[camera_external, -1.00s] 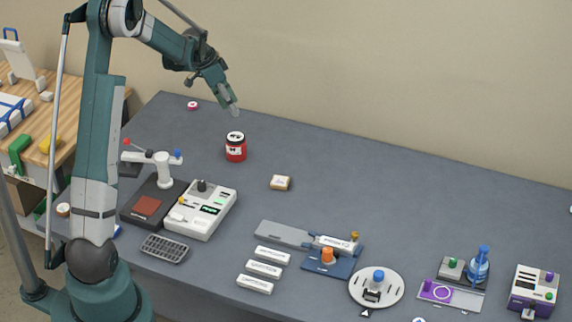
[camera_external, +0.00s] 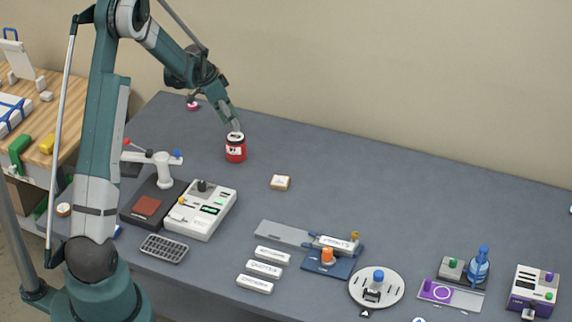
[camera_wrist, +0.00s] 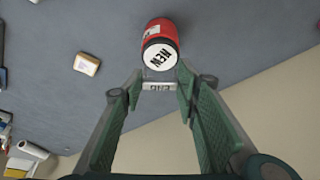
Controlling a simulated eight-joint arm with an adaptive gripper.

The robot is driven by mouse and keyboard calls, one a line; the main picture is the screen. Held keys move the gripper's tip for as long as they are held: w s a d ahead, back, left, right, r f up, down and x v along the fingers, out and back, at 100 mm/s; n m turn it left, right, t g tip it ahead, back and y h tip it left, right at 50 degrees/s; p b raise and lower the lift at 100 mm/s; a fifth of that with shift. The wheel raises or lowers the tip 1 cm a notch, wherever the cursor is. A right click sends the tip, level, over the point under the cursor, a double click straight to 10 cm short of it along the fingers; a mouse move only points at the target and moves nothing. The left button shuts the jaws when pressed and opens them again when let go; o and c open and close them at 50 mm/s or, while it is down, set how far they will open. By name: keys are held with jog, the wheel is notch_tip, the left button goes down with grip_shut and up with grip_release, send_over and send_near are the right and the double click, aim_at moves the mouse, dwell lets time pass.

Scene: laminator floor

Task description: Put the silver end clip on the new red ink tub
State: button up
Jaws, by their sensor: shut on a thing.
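The red ink tub (camera_external: 236,153) stands upright on the grey table, red with a black band near its top; in the wrist view its white lid (camera_wrist: 160,57) reads "NEW". My gripper (camera_external: 236,127) is directly over the tub's top in the external view. In the wrist view my gripper (camera_wrist: 157,88) is shut on the silver end clip (camera_wrist: 158,86), a small pale bar lettered "END". The clip lies close beside the lid's edge in that view. I cannot tell whether it touches the tub. The clip is too small to make out in the external view.
A small tan-and-white block (camera_external: 280,183) lies to the right of the tub. A white device (camera_external: 201,210) and a lever press (camera_external: 152,158) stand nearer the front.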

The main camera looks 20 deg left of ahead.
jog(key=shift+f, duration=1.6)
jog(key=shift+f, duration=0.2)
jog(key=o, duration=0.7)
jog(key=shift+r, duration=0.15)
jog(key=shift+r, duration=0.15)
jog(key=shift+v, duration=5.95)
